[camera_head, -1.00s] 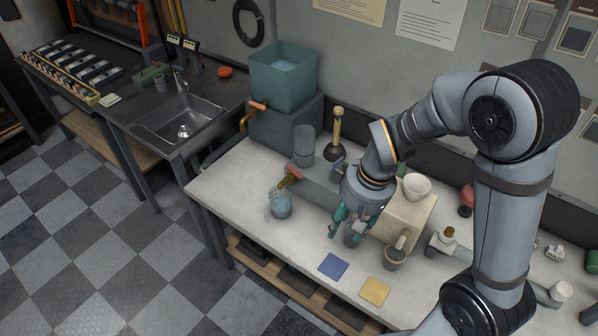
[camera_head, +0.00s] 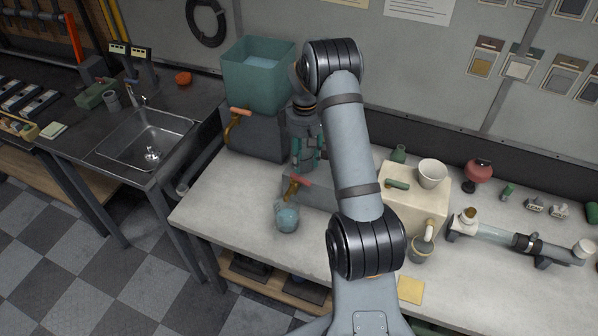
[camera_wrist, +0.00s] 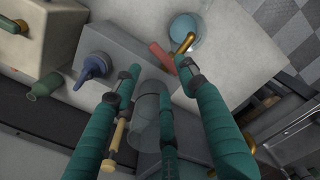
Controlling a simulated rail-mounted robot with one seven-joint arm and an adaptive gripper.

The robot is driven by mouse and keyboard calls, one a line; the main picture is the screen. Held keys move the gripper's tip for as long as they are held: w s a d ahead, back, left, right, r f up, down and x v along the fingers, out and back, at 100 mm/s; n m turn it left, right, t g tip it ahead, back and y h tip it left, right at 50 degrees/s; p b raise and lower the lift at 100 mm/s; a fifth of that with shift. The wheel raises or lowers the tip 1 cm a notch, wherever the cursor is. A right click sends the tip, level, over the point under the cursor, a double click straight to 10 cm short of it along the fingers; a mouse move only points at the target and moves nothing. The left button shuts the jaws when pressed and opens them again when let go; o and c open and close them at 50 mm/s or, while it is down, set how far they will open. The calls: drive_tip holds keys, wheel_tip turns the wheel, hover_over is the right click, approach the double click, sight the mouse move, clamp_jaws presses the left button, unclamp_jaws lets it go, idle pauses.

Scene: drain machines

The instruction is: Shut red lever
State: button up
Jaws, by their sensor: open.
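The red lever (camera_head: 301,181) is on the brass spout at the left end of a low grey machine (camera_head: 322,194). In the wrist view the red lever (camera_wrist: 160,56) is near the top centre, with the brass spout (camera_wrist: 184,46) beside it. A round blue-teal vessel (camera_head: 287,219) stands by the spout and also shows in the wrist view (camera_wrist: 186,28). My gripper (camera_head: 309,152) is open above and behind the lever, with its teal fingers spread. In the wrist view my gripper (camera_wrist: 160,76) has nothing clearly held; a clear cylinder (camera_wrist: 150,100) shows between the fingers.
A teal tank (camera_head: 258,80) on a grey block stands behind left, with an orange-handled brass tap (camera_head: 236,120). A blue knob (camera_wrist: 93,68) is on the grey machine. A cream machine (camera_head: 412,205) with a white bowl stands right. The white tabletop's front left is clear.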

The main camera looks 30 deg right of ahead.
sight(303, 178)
wheel_tip(303, 178, down, 7)
drive_tip(key=shift+w+a+r+p, duration=0.1)
drive_tip(key=shift+w+a+p, duration=0.05)
drive_tip(key=shift+p, duration=0.7)
drive_tip(key=shift+c, duration=1.2)
drive_tip(key=c, duration=0.7)
clamp_jaws()
